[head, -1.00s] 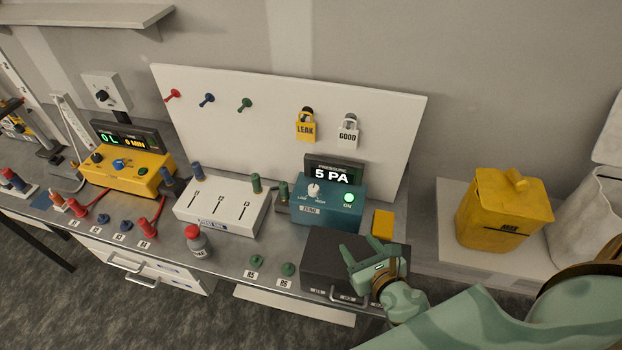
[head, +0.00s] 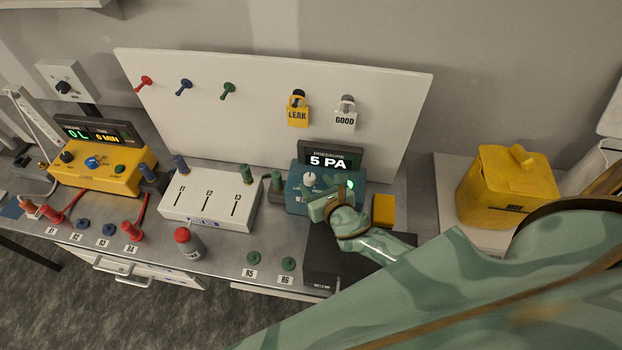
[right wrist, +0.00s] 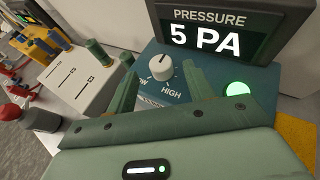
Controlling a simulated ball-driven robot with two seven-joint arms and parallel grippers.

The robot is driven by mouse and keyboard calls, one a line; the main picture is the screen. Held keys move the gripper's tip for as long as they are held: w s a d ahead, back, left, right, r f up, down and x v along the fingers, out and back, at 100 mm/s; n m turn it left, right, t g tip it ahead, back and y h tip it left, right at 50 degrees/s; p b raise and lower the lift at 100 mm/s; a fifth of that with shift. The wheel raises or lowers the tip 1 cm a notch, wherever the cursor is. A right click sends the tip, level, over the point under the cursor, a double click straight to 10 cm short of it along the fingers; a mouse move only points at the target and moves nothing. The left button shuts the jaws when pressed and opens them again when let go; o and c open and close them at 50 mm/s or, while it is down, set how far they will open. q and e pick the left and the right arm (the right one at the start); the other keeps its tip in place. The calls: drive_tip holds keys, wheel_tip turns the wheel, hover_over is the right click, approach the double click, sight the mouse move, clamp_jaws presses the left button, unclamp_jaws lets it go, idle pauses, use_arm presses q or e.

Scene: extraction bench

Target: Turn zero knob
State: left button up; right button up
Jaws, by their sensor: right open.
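The white zero knob (head: 309,179) sits on top of the teal pressure box (head: 297,199), whose screen (head: 330,160) reads 5 PA. In the right wrist view the knob (right wrist: 161,68) stands upright on the teal panel (right wrist: 205,78), with LOW and HIGH marks beside it and its pointer line showing. My right gripper (head: 324,199) is open over the front of the box, partly covering the label there. In the right wrist view my right gripper (right wrist: 160,86) has its fingers spread, one to each side of the knob's line, with the knob beyond the tips and apparently untouched. My left gripper is out of view.
A lit green button (head: 350,184) is just right of the knob. A dark box (head: 335,255) lies under my right arm. A yellow block (head: 384,209) is at the right. A white slider box (head: 211,206) and red-capped bottle (head: 189,243) stand left.

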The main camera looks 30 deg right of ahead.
sight(310, 178)
drive_tip(key=x, duration=0.2)
drive_tip(key=shift+w+f, duration=0.2)
drive_tip(key=shift+w, duration=0.1)
drive_tip(key=shift+w+f+b, duration=0.15)
drive_tip(key=shift+w+b, duration=0.2)
drive_tip(key=shift+w, duration=0.2)
drive_tip(key=c, duration=1)
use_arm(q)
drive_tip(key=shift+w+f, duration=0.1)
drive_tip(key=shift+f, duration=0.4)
use_arm(e)
drive_tip(key=shift+d, duration=0.1)
drive_tip(key=shift+y, duration=0.3)
